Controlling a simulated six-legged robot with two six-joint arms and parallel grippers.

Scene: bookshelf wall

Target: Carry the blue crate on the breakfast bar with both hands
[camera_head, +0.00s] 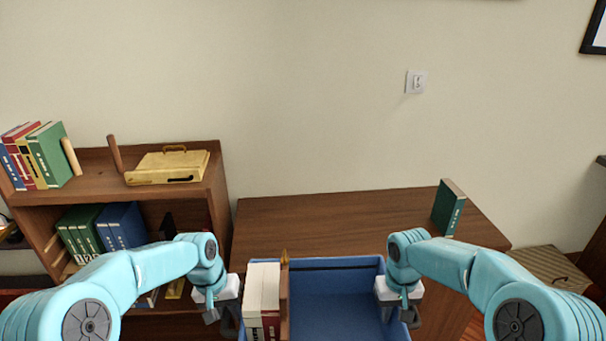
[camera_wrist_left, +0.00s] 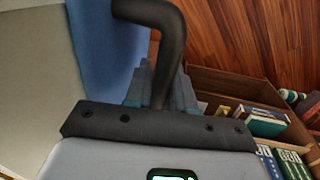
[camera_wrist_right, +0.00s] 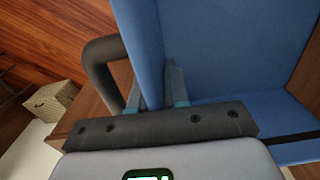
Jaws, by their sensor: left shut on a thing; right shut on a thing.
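The blue crate (camera_head: 335,296) is at the bottom middle of the head view, in front of a wooden bar top (camera_head: 330,218). White and red books and a brown divider stand in its left part; the right part looks empty. My left gripper (camera_head: 222,308) is at its left side, shut on the dark handle (camera_wrist_left: 168,60), with the blue crate wall (camera_wrist_left: 98,40) beside it. Whether the crate's base touches anything is hidden.
A wooden bookshelf (camera_head: 212,190) with books and a yellow case (camera_head: 168,165) stands at the left. A green book (camera_head: 449,207) stands upright on the right part of the bar top, otherwise clear. A ribbed box (camera_head: 540,272) is at the right.

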